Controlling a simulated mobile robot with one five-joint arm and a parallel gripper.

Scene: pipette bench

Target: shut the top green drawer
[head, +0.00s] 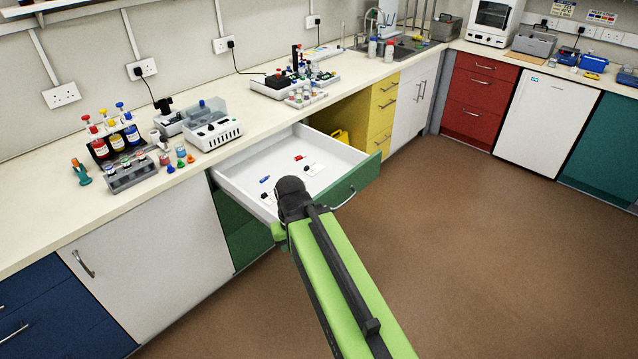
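The top green drawer (355,181) is pulled far out from under the bench, so its white inside shows. A few small items lie in it, among them a red one (299,157) and a blue one (265,179). Its curved metal handle (344,199) shows on the right part of the green front. My gripper (291,192) is at the dark end of my green arm, over the left part of the drawer front in the picture. Its fingers cannot be made out, so I cannot tell whether it is open or touches the drawer. My arm hides part of the front.
More green drawer fronts (245,240) are below. A white cupboard door (150,260) is to the left, yellow drawers (383,105) to the right. The bench top (225,160) holds bottles, racks and devices. The brown floor (470,250) is clear on the right.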

